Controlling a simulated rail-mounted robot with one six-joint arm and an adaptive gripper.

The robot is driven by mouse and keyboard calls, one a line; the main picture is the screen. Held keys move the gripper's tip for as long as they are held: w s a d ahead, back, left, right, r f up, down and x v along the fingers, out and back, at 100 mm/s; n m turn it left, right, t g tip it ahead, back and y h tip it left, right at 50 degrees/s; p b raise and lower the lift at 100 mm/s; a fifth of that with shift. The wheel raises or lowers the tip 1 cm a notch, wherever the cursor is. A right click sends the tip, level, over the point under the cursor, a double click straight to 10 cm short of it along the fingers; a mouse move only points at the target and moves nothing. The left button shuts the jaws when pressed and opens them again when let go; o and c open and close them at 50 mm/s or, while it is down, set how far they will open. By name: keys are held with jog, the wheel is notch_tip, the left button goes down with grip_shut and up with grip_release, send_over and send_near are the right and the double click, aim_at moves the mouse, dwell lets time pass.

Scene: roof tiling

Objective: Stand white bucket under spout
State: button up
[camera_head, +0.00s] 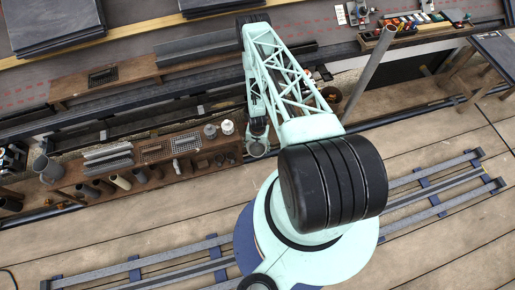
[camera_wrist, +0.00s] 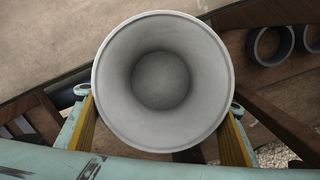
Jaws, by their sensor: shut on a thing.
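The white bucket (camera_wrist: 118,75) looks pale grey-white and fills the middle of the wrist view. I look down through its round mouth to its grey bottom. My gripper (camera_wrist: 160,125) has a yellow-padded finger on each side of it and is shut on it. In the head view my gripper (camera_head: 257,132) hangs at the front edge of the rack, near its right end. A pale round rim (camera_head: 257,149) shows just below it, likely the bucket's. The bucket's base and what lies beneath it are hidden. I cannot make out the spout for sure.
The brown rack (camera_head: 75,178) holds short pipes (camera_head: 120,182), grey bars, a white pot (camera_head: 227,127) and a grey pot (camera_head: 210,131). A grey jug (camera_head: 47,168) stands at its left. A tall grey pipe (camera_head: 370,72) leans at the right.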

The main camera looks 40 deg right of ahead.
jog(key=shift+f, duration=0.95)
jog(key=o, duration=1.4)
jog(key=shift+r, duration=6.9)
